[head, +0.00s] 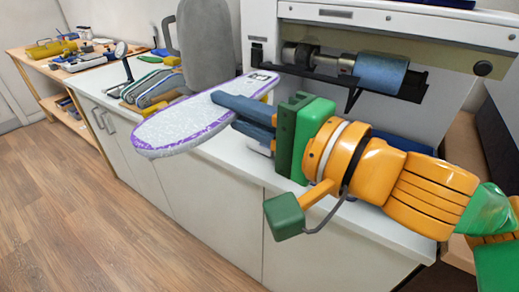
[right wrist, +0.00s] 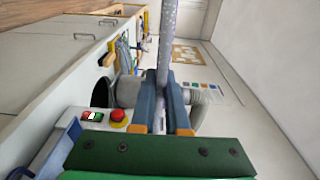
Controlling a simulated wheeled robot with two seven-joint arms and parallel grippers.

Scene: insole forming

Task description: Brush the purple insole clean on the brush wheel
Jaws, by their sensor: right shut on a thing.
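The purple insole (head: 185,122) has a speckled grey-white face and a purple edge. My right gripper (head: 240,112) is shut on it, with both blue fingers near its middle. In the right wrist view the insole (right wrist: 167,40) stands edge-on between the fingers of the right gripper (right wrist: 165,95). The machine's shaft carries a blue roller (head: 381,73) and a smaller dark roller (head: 301,55); I cannot tell which is the brush wheel. The insole is apart from both, to their left and nearer to me. My left gripper is out of view.
The light machine (head: 345,17) stands on a white counter (head: 225,155). A grey duct (head: 205,45) rises left of it. Several insole-like shapes (head: 150,88) sit on the counter's left part. A red button (right wrist: 118,115) shows in the right wrist view. The wooden floor (head: 70,220) is clear.

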